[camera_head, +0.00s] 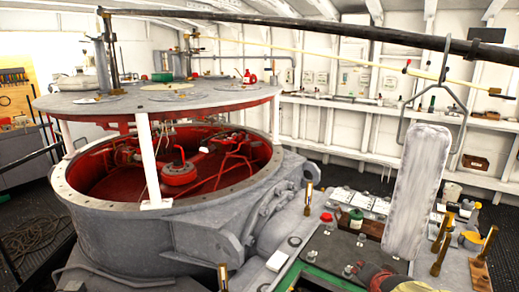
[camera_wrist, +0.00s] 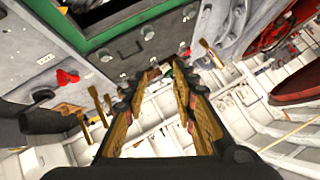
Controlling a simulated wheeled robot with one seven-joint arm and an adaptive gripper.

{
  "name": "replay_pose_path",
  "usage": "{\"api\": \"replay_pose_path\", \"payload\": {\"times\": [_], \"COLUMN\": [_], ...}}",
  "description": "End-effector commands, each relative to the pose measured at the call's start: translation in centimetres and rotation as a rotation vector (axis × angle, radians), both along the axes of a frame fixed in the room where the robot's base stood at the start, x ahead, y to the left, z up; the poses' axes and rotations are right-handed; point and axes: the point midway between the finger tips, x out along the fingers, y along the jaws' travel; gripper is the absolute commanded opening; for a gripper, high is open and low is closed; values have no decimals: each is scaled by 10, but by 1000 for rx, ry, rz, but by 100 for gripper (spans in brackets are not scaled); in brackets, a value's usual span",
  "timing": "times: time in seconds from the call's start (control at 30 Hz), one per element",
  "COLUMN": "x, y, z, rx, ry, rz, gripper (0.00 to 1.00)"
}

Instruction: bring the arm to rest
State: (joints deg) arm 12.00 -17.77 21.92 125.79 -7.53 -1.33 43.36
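My gripper (camera_wrist: 166,72) shows in the wrist view, its two dark fingers with tan inner pads reaching up from the bottom edge. The fingers stand apart, and I see nothing held between them. The gripper points past a grey deck panel with a green-edged opening (camera_wrist: 128,32), with the white ribbed wall beyond. I cannot make out the gripper clearly in the head view, so its height above the deck is hard to tell.
A large round grey housing with a red interior (camera_head: 190,215) fills the left of the head view. A tall pale slab (camera_head: 417,190) stands at right, near brass posts (camera_head: 441,250). A dark pole (camera_head: 300,28) crosses overhead. A red knob (camera_wrist: 67,77) shows in the wrist view.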

Motion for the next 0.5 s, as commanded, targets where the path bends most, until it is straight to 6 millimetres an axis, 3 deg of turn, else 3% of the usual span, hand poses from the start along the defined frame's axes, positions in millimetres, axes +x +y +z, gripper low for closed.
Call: {"api": "replay_pose_path", "payload": {"times": [0.03, 0.2, 0.3, 0.5], "x": [-23, -114, -163, -241], "y": [16, 61, 80, 106], "z": [18, 46, 53, 56], "rx": [-50, -199, -260, -343], "ry": [41, 216, 294, 399], "rz": [59, 283, 407, 617], "gripper": [27, 27, 27, 27]}}
